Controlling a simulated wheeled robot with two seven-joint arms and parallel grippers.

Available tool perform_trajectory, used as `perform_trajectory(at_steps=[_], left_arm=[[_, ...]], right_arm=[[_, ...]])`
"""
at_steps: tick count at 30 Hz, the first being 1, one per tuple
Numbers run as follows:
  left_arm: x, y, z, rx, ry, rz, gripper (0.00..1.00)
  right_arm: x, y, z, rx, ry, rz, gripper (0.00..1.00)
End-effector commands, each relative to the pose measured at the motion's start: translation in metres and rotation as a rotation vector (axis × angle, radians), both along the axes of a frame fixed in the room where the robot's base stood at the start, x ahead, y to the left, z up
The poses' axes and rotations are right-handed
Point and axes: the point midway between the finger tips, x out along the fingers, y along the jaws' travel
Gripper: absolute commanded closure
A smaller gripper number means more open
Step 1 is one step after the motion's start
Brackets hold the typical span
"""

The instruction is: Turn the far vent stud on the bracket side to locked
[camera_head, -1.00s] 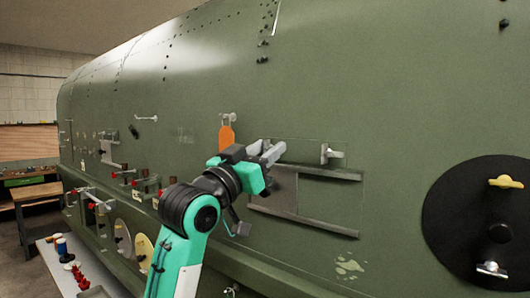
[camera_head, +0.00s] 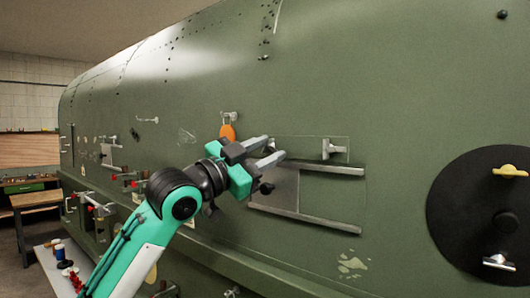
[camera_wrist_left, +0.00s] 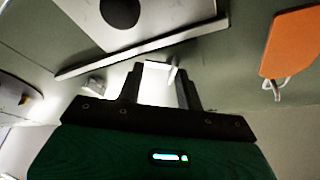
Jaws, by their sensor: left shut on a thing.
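My left gripper (camera_head: 276,147) is at the far end of a thin outlined panel on the green fuselage, just above a grey plate between two rails. In the left wrist view, the gripper (camera_wrist_left: 164,82) has its two fingers on either side of a small pale stud handle (camera_wrist_left: 173,73) and is shut on it. Most of that stud is hidden by the fingers in the head view, and its locked or unlocked marking cannot be read. A silver T-handled stud (camera_head: 329,148) stands free at the near end of the same panel. My right gripper is not in view.
An orange tag (camera_head: 228,132) hangs from a small bracket close behind the gripper; the tag (camera_wrist_left: 292,42) also shows at right in the left wrist view. The upper rail (camera_head: 335,169) and lower rail (camera_head: 315,220) stick out below. A black disc (camera_head: 470,235) with handles is at right.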

Motion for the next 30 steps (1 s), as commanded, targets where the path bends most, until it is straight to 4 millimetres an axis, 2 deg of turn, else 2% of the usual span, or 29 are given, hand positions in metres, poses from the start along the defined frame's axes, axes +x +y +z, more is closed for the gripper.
perform_trajectory(at_steps=[15, 16, 18, 19, 30], left_arm=[[-0.0002, 0.0006, 0.0011, 0.017, -0.016, 0.000, 0.86], [-0.0002, 0.0006, 0.0011, 0.017, -0.016, 0.000, 0.58], [-0.0002, 0.0004, 0.0011, 0.017, -0.016, 0.000, 0.44], [-0.0002, 0.0004, 0.0010, 0.017, -0.016, 0.000, 0.42], [-0.0030, 0.0044, -0.0032, 0.017, -0.014, 0.001, 0.42]], right_arm=[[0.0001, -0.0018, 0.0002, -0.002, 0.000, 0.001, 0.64], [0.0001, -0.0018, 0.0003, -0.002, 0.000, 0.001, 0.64], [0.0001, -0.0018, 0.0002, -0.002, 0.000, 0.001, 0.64], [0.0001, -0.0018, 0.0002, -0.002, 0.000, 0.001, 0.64], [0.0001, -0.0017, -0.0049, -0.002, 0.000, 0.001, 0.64]])
